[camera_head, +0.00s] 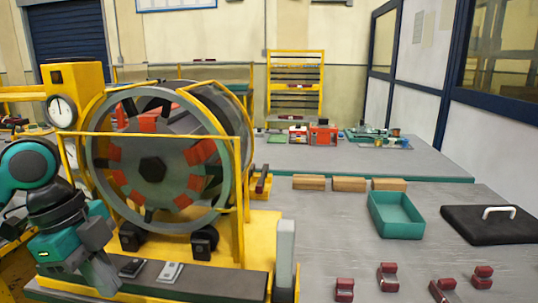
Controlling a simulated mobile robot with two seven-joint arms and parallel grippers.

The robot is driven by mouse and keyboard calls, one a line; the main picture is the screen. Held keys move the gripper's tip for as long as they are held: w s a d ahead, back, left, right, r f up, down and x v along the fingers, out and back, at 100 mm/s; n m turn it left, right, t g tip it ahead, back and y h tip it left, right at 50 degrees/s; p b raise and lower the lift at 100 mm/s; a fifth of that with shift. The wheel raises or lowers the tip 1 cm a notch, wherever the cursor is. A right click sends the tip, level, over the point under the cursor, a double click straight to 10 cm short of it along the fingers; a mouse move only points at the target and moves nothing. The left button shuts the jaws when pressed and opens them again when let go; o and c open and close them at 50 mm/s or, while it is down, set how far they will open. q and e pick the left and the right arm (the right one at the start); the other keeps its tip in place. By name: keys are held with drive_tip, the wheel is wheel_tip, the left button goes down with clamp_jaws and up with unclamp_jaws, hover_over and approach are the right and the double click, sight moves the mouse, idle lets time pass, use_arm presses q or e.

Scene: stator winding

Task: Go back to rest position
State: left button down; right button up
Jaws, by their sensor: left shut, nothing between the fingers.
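My left arm comes in from the left edge, teal and black. My left gripper (103,285) points down at the lower left, in front of the yellow frame, and looks shut with nothing in it. It is left of two small flat pieces, one dark (132,268) and one light (170,272), that lie on a dark strip. The large round stator (152,170) with red-orange blocks around its inside stands behind and to the right of the gripper. My right gripper is out of view.
A yellow frame (238,190) with a gauge (62,112) surrounds the stator. On the grey table are an empty green tray (397,232), a black case (490,236) with a white handle, several wooden blocks (349,184) and several dark red parts (388,278). The table's middle is clear.

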use_arm(q)
drive_tip(key=s+d+f+n+t+h, duration=0.1)
drive_tip(key=s+d+f+n, duration=0.15)
drive_tip(key=d+f, duration=0.45)
drive_tip(key=s+d+f+n+t, duration=0.15)
drive_tip(key=d+f+n, duration=0.25)
drive_tip(key=f, duration=0.6)
drive_tip(key=s+a+f+n+y, duration=0.2)
drive_tip(key=s+a+f+n, duration=0.1)
drive_tip(key=s+n, duration=0.25)
drive_tip(key=s+a+f+n+y, duration=0.2)
drive_tip(key=s+a+f+n, duration=0.15)
drive_tip(key=s+n, duration=0.2)
drive_tip(key=w+d+f+m+t+h, duration=0.1)
drive_tip(key=w+d+f+t+h, duration=0.1)
drive_tip(key=w+f+t, duration=0.5)
drive_tip(key=shift+d+f+t, duration=0.45)
drive_tip(key=shift+d+f, duration=0.1)
drive_tip(key=shift+d, duration=0.05)
drive_tip(key=shift+w, duration=0.15)
